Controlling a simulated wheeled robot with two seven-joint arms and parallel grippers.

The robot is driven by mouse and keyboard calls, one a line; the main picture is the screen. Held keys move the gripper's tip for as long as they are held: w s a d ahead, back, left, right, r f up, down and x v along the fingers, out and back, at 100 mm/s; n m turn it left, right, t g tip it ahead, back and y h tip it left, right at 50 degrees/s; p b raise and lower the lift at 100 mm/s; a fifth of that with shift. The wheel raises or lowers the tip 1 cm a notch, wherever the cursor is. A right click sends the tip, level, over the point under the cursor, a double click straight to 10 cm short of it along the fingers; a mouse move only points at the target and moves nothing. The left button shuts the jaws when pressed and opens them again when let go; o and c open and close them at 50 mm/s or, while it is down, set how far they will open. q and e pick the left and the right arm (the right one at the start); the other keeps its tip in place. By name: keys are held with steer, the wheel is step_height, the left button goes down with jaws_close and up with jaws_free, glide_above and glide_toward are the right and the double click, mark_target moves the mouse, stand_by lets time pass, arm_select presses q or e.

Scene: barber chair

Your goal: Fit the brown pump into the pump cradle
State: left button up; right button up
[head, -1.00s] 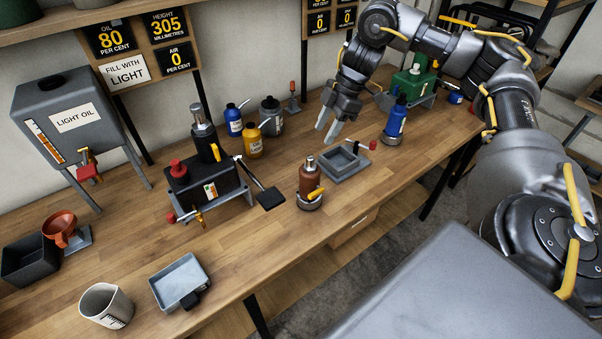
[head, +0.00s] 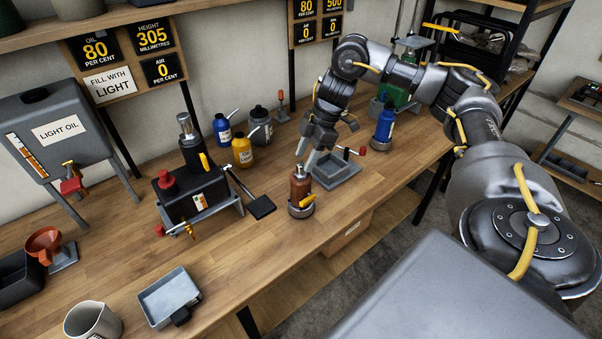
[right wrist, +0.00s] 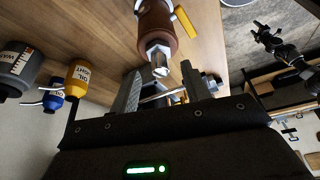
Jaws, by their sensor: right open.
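The brown pump (head: 300,188) stands upright on the bench on a round grey base, with a metal nozzle on top and a yellow lever at its side. The grey square frame with a red knob (head: 346,172) looks like the pump cradle; it sits just behind and right of the pump, and nothing shows inside it. My right gripper (head: 307,157) is open and empty, just above and behind the pump. In the right wrist view the pump (right wrist: 156,30) is ahead of the open fingers, its metal tip near the gap between them. My left gripper is out of view.
A black tank unit (head: 190,195) with a protruding pedal (head: 261,207) is to the left. Yellow (head: 242,151) and blue (head: 222,130) oil bottles stand behind. The bench in front of the tank unit is partly clear.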

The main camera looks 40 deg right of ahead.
mark_target(301, 163)
steer(key=p+x, duration=0.1)
steer(key=x, duration=0.2)
steer(key=shift+w+a+f+p, duration=0.1)
steer(key=shift+a+f+p, duration=0.1)
steer(key=shift+p, duration=0.1)
steer(key=shift+f, duration=0.2)
jaws_close()
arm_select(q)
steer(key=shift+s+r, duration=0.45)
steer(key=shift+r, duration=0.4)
arm_select(e)
steer(key=shift+w+r, duration=0.1)
